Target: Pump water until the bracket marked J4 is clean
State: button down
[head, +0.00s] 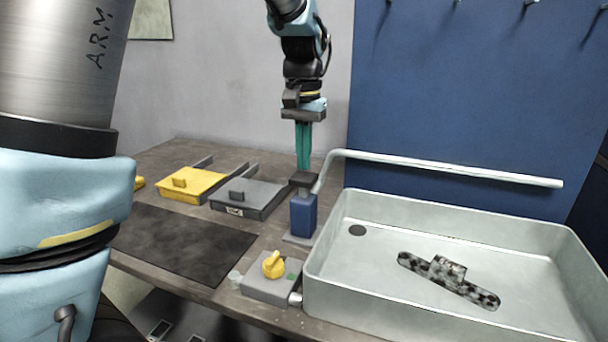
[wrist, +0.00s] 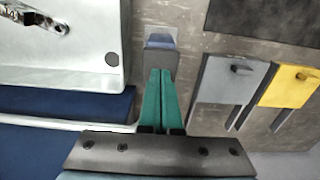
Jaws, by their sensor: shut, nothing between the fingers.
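The bracket (head: 447,275) lies in the pale basin (head: 405,202), covered in dark mottled patches. Its corner shows at the top left of the wrist view (wrist: 40,20), where a "4" is legible; the rest is cut off. The blue pump (head: 303,217) stands left of the basin, with a dark cap (head: 303,180) on top and a pale spout pipe (head: 450,168) running right above the basin. No water shows at the pipe. My gripper (head: 303,167) is shut and empty, its green fingers pointing down right above the cap; I cannot tell whether they touch it.
A yellow knob (head: 273,264) sits on a grey box in front of the pump. Left of the pump are a grey sliding lid (head: 250,199), a yellow one (head: 190,184) and a dark mat (head: 180,242). A blue panel (head: 470,90) with hooks rises behind the basin.

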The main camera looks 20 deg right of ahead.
aim_at(304, 176)
jog(key=shift+f, duration=0.1)
jog(key=shift+f+b, duration=1.25)
jog(key=shift+f, duration=0.9)
jog(key=shift+r, duration=0.2)
jog(key=shift+r+p, duration=2.05)
jog(key=shift+f, duration=0.1)
